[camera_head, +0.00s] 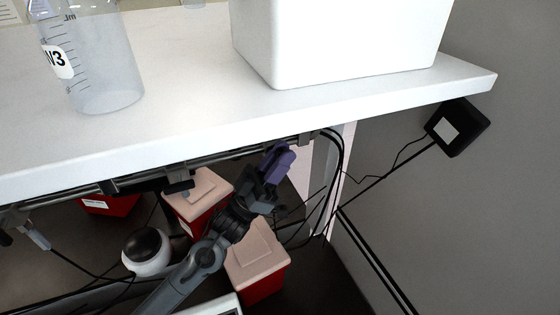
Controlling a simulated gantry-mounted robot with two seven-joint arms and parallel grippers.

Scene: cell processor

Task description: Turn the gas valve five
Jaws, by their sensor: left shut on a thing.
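My left gripper (276,164), dark with purple fingers, reaches up from the bottom to the gas rail under the front edge of the white bench. It is shut at the rail's right part, on what appears to be a gas valve. The fingers hide that valve, so its number and handle angle cannot be read. Another black valve (179,184) sits on the rail to the left of the gripper, and a further one (108,187) is farther left. My right gripper is not in view.
The white bench (330,108) holds a clear bottle (105,70) and a white box (335,45). Below are red bins with pale lids (252,256), a round white vessel (147,253) and hanging cables. A black box (458,127) is at the right wall.

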